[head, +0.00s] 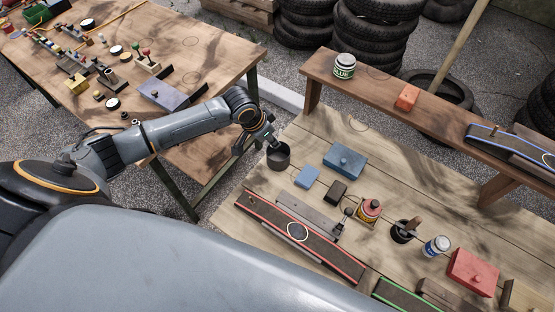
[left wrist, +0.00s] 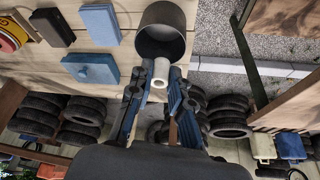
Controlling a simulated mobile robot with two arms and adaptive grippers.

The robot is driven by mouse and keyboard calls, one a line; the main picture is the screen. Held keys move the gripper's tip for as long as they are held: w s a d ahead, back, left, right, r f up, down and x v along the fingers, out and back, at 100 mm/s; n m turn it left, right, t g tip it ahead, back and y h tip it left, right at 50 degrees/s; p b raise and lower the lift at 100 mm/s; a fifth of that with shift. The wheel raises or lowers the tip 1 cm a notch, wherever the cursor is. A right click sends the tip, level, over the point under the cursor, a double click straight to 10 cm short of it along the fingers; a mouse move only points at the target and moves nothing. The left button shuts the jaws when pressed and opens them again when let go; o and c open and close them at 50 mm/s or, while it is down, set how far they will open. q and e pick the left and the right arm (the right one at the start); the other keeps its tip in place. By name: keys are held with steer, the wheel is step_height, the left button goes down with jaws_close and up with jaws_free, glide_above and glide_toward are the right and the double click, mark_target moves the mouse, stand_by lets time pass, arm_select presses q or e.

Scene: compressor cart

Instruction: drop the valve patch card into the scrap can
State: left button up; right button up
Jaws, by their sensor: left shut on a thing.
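The scrap can (head: 278,156) is a dark grey open can at the left end of the pale plank bench. In the left wrist view the can (left wrist: 158,18) shows at the top with its round mouth facing the gripper. My left gripper (head: 270,141) is at the can's upper edge in the head view. In the left wrist view my left gripper (left wrist: 161,76) is shut on a small white tube-like piece (left wrist: 159,73), which lies in line with the can's mouth. I cannot tell from its shape whether this is the valve patch card. My right gripper is not in view.
A small blue block (head: 307,177) and a blue box (head: 345,161) stand right of the can. A red-edged strip (head: 285,226) lies in front. A glue jar (head: 344,66) stands on the raised shelf. Another table (head: 205,62) with small parts is at the left.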

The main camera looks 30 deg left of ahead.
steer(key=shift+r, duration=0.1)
arm_select(q)
steer(key=o, duration=0.8)
steer(key=shift+r, duration=0.1)
steer(key=v, duration=1.2)
steer(key=shift+w, duration=0.1)
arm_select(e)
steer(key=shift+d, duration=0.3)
